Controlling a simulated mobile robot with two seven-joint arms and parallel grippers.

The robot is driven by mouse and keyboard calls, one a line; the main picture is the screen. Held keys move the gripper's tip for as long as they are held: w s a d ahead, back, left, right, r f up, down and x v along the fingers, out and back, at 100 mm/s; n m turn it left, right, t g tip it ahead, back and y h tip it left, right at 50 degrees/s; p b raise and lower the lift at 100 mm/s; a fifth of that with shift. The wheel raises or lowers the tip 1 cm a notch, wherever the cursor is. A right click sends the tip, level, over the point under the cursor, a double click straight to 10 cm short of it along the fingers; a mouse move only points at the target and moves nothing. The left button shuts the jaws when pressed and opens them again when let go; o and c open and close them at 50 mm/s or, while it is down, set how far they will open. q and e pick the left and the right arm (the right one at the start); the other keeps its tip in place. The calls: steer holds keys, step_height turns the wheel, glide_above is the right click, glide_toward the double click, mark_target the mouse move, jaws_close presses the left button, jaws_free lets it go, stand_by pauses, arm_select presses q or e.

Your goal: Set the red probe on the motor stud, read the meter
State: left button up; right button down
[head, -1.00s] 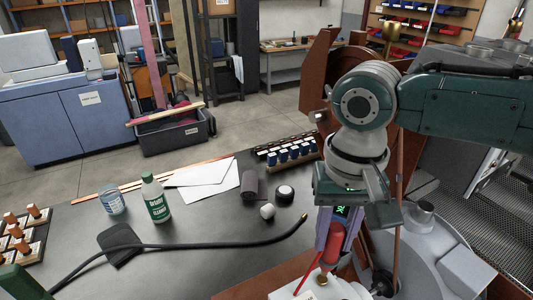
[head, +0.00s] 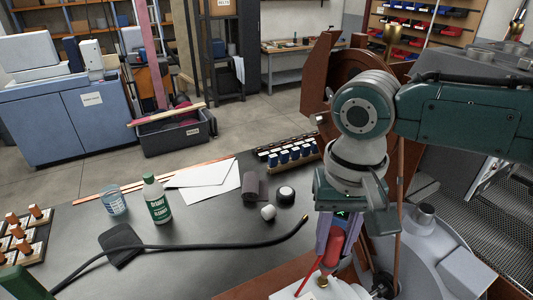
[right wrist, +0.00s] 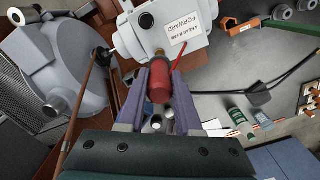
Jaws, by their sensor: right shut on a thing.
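My right gripper (head: 330,243) is shut on the red probe (head: 334,250), which points down over the pale motor housing (head: 345,291). A red lead runs from the probe. In the right wrist view, the red probe (right wrist: 158,84) sits between the two purple-grey fingers (right wrist: 160,92). Its front end is at a brass stud (right wrist: 159,52) on the motor (right wrist: 150,22), beside a "FORWARD" label (right wrist: 190,38). I cannot tell whether the tip touches the stud. A small green-lit display (head: 342,213) shows at the gripper, mostly hidden and unreadable. My left gripper is not in view.
A black cable (head: 200,247) lies across the dark bench. A grey machine drum (head: 430,255) is close on the right.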

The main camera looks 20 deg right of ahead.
steer(key=shift+p, duration=0.35)
stand_by(0.4)
steer(key=shift+f, duration=0.15)
steer(key=shift+f+b, duration=0.3)
steer(key=shift+f, duration=0.1)
stand_by(0.9)
step_height(320, 180, up, 2)
steer(key=p, duration=0.2)
steer(key=shift+r+p, duration=0.2)
steer(key=shift+p, duration=0.15)
step_height(320, 180, up, 5)
steer(key=p, duration=0.5)
steer(key=shift+f, duration=0.15)
